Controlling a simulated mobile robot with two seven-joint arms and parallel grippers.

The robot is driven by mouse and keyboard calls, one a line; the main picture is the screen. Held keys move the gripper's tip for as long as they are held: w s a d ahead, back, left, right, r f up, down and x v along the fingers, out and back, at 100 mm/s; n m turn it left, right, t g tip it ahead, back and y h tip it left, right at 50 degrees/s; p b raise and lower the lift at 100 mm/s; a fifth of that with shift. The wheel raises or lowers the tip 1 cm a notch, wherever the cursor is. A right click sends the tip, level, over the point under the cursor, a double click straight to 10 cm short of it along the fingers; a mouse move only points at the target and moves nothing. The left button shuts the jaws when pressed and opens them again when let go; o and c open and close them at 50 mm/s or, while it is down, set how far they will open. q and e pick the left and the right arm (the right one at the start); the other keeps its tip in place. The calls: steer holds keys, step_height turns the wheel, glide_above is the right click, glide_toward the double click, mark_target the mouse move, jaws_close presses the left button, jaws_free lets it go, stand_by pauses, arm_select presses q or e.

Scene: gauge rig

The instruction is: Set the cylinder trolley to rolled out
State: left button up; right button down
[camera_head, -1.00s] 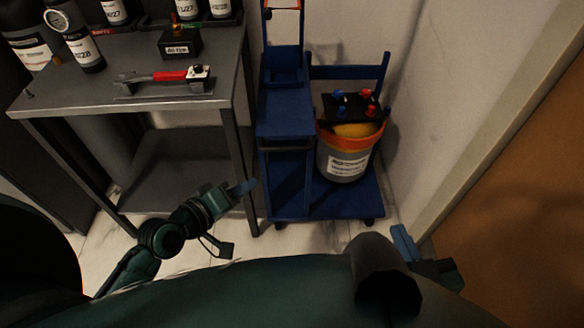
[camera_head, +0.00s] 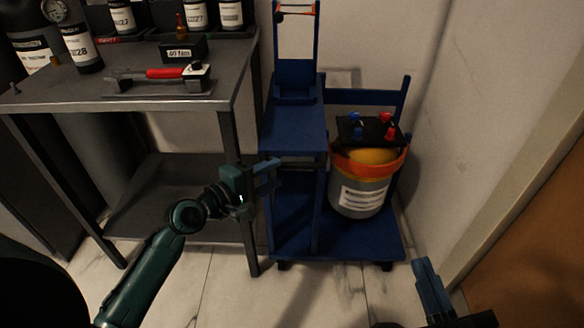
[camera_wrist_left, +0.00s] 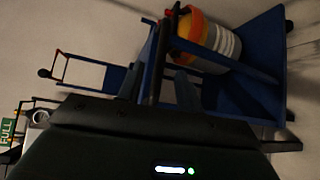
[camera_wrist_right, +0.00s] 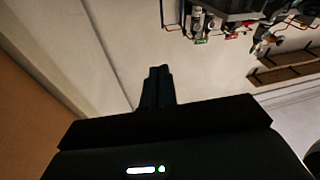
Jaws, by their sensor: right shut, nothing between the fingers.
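The blue trolley (camera_head: 293,128) stands against the wall, right of the grey table. A grey container with an orange rim (camera_head: 360,193) sits on its base. My left gripper (camera_head: 268,182) is at the trolley's front left edge, with its fingers apart. My right gripper (camera_head: 428,278) is shut and empty, low at right in front of the trolley. It also shows in the right wrist view (camera_wrist_right: 157,86).
The grey table (camera_head: 50,98) at left holds several labelled bottles, a black box (camera_head: 183,49) and a red-handled tool (camera_head: 165,73). A black box with red and blue knobs (camera_head: 366,131) is above the container. A brown panel (camera_head: 540,265) is at right. Floor in front is clear.

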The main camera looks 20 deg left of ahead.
mark_target(289, 168)
arm_select(q)
steer(key=b+x, duration=0.1)
steer(key=x, duration=0.5)
steer(key=shift+w+d+f, duration=0.1)
steer(key=shift+w+d, duration=0.05)
steer(key=shift+c, duration=0.2)
jaws_close()
